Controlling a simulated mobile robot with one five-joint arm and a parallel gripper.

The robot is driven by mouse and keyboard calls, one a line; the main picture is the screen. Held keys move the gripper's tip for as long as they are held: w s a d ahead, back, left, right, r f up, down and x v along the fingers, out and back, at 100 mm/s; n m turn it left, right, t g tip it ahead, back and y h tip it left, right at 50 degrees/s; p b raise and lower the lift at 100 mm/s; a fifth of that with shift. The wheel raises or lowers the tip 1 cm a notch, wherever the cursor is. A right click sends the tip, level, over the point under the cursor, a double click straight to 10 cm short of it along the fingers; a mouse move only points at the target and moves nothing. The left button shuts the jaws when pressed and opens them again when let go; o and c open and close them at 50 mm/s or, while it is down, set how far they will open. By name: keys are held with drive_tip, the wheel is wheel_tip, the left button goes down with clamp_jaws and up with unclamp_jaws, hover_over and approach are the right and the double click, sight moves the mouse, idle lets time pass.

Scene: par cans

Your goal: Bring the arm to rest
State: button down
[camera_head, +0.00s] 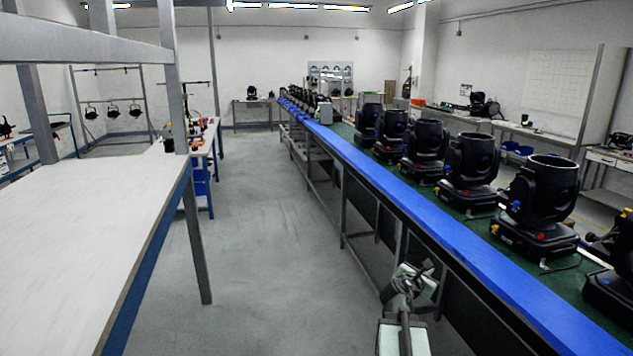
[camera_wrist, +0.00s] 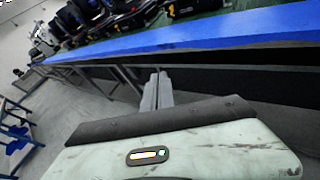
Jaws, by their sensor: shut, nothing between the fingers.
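My arm shows at the bottom of the head view, with its gripper end (camera_head: 427,267) low in the aisle, left of the blue-edged bench. In the wrist view my gripper (camera_wrist: 158,78) has its two grey fingers close together, shut and empty. The pale wrist housing fills the lower part of that view. The fingers point toward the space under the blue bench edge (camera_wrist: 200,38). No contact with the bench can be made out.
A long bench with a blue edge (camera_head: 430,216) runs along the right, carrying several black moving-head lights (camera_head: 468,167). A white-topped table (camera_head: 85,235) with a grey post stands at left. The grey floor (camera_head: 262,250) between them is clear.

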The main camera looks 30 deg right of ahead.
drive_tip(key=w+a+f+m+y, duration=0.25)
drive_tip(key=w+a, duration=0.25)
drive_tip(key=a, duration=0.6)
drive_tip(key=w+a+f+m+t+y, duration=0.15)
drive_tip(key=w+a+f, duration=0.25)
drive_tip(key=a, duration=0.8)
drive_tip(key=w+a+f+m+g+y, duration=0.1)
drive_tip(key=w+a+f+y, duration=0.3)
drive_tip(key=a, duration=0.7)
drive_tip(key=s+a+f+m+g+y, duration=0.1)
drive_tip(key=a+f+m, duration=0.15)
drive_tip(key=a, duration=0.45)
drive_tip(key=s+a+f+m+g+y, duration=0.1)
drive_tip(key=s+a+f+m, duration=0.15)
drive_tip(key=a, duration=0.35)
drive_tip(key=s+a+f+m+g+y, duration=0.1)
drive_tip(key=s+a+m+g+y, duration=0.2)
drive_tip(key=s+a+m, duration=0.4)
drive_tip(key=m+g, duration=0.1)
drive_tip(key=m, duration=0.2)
drive_tip(key=shift+s+f+y, duration=0.25)
drive_tip(key=shift+y, duration=0.05)
